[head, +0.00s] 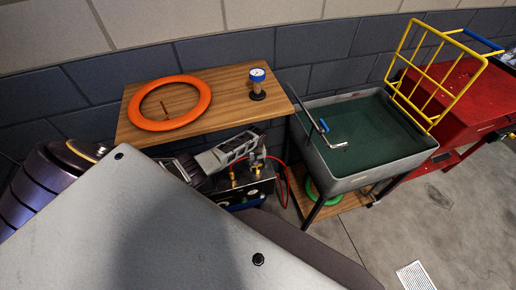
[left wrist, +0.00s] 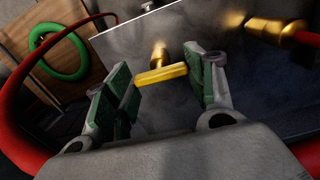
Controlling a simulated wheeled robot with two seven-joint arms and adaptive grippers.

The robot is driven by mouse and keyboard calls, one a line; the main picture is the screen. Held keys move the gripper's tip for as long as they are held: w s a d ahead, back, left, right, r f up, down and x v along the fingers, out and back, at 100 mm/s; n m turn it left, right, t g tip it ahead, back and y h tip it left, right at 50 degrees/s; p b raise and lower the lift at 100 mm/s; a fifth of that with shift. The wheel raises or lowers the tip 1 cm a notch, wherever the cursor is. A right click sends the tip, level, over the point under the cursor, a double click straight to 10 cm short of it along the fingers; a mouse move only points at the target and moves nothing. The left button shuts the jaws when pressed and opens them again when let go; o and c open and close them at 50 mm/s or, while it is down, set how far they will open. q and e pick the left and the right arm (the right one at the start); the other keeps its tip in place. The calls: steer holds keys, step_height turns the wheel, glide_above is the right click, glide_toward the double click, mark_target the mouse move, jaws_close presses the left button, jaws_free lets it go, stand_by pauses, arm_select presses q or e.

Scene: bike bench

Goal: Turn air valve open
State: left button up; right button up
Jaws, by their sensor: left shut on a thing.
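The air valve (left wrist: 160,74) shows in the left wrist view as a yellow brass T-shaped handle on a short stem, standing out from a grey panel (left wrist: 125,42). My left gripper (left wrist: 170,86) has its green-padded fingers on either side of the handle bar and is shut on it. In the head view my left gripper (head: 250,152) reaches to the brass fittings on top of a dark compressor box (head: 250,191) below the wooden shelf; the fingers hide most of the valve there. My right gripper is in neither view.
A red hose (head: 284,185) runs beside the box. A grey basin (head: 345,182) with a green inside stands to the right, near a yellow rack (head: 411,80).

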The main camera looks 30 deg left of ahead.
arm_select(q)
steer(key=shift+s+d+n+p, duration=0.15)
steer(key=shift+d+n+p, duration=0.2)
steer(key=shift+n, duration=0.45)
steer(key=shift+a, duration=0.15)
steer(key=shift+a, duration=0.1)
steer(key=o, duration=1)
steer(key=shift+a, duration=0.1)
steer(key=shift+r, duration=0.15)
steer(key=shift+r, duration=0.1)
steer(key=shift+r, duration=5.9)
